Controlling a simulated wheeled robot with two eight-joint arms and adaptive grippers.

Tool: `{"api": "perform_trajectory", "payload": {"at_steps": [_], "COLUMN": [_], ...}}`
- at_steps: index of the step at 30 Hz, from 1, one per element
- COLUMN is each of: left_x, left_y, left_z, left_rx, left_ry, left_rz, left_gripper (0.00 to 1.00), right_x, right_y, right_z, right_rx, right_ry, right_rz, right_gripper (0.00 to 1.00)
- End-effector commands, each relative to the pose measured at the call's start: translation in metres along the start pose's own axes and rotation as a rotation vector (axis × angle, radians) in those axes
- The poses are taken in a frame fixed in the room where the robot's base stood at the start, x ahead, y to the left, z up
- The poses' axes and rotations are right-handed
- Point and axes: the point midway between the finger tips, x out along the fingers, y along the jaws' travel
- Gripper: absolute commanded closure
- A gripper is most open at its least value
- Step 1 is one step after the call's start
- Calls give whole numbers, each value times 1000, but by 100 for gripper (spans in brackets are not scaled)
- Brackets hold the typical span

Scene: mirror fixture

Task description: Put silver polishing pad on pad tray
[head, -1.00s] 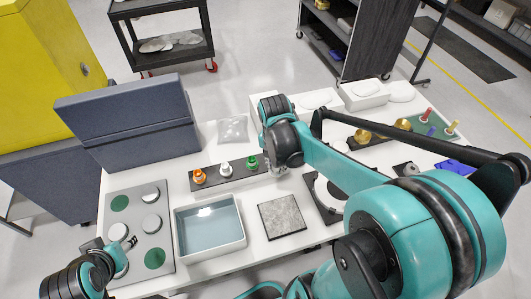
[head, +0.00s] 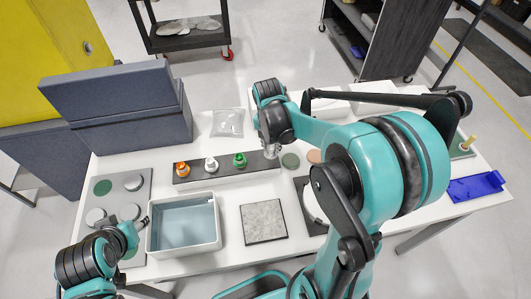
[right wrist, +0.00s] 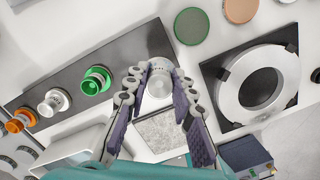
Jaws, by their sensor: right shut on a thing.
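The black tray (head: 205,172), which looks like the pad tray, holds an orange, a white and a green knobbed piece in a row. My right gripper (head: 270,150) points down at its right end. In the right wrist view my right gripper (right wrist: 158,92) is shut on a silver-grey round piece (right wrist: 160,80), apparently the silver polishing pad. It overlaps the near right end of the black tray (right wrist: 118,62); I cannot tell whether it touches. My left gripper (head: 140,224) is beside the grey plate (head: 140,178) at the left; its fingers are too small to read.
A basin (head: 216,240) and a grey square slab (head: 263,221) lie in front of the tray. A green disc (right wrist: 191,26) and a pinkish disc (right wrist: 240,9) lie beyond its end. A ring fixture (right wrist: 262,78) is to the right. A dark blue box (head: 125,105) stands behind.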

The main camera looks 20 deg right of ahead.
Motion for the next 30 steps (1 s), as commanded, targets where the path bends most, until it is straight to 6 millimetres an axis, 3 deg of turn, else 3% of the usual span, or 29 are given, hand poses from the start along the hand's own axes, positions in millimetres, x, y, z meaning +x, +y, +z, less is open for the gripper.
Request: {"api": "perform_trajectory", "payload": {"at_steps": [6, 10, 16, 28, 29, 30], "left_x": [4, 6, 14, 17, 17, 16], "left_y": [0, 0, 0, 0, 0, 0], "left_z": [3, 5, 10, 12, 12, 12], "left_rx": [0, 0, 0, 0, 0, 0], "left_ry": [0, 0, 0, 0, 0, 0], "left_rz": [0, 0, 0, 0, 0, 0], "left_gripper": [55, 55, 55, 55, 55, 55], "right_x": [17, 25, 55, 61, 61, 60], "right_y": [19, 20, 20, 20, 20, 20], "right_z": [12, 12, 8, 7, 7, 7], "right_rx": [0, 0, 1, 1, 1, 1], "right_ry": [0, 0, 0, 0, 0, 0], "right_rz": [0, -1, 0, 0, 0, 0], "right_gripper": [100, 100, 100, 100, 73, 62]}}
